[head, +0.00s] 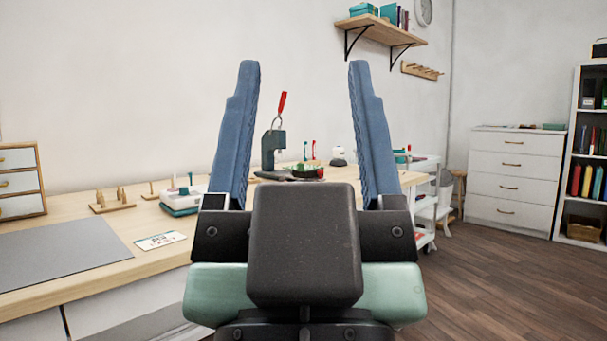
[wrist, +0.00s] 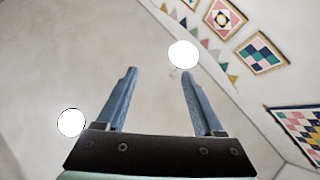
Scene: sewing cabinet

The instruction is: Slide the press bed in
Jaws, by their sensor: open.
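A small bench press (head: 272,146) with a grey-green body and a red lever (head: 282,102) stands on the wooden worktop. It shows in the head view between my fingers, well beyond them. A dark flat part lies at its foot, but I cannot tell whether it is the press bed or how far out it sits. My gripper (head: 303,65) is open and empty, its two blue fingers raised in front of the head camera. In the wrist view my gripper (wrist: 160,73) points up at the ceiling, and no press shows there.
The worktop (head: 115,233) holds a grey mat (head: 65,252), a card (head: 160,240), spool pegs (head: 112,203), a teal-and-white box (head: 182,200) and a small drawer unit (head: 20,180). A white cart (head: 425,200) stands right of it. The wooden floor (head: 500,270) at right is clear.

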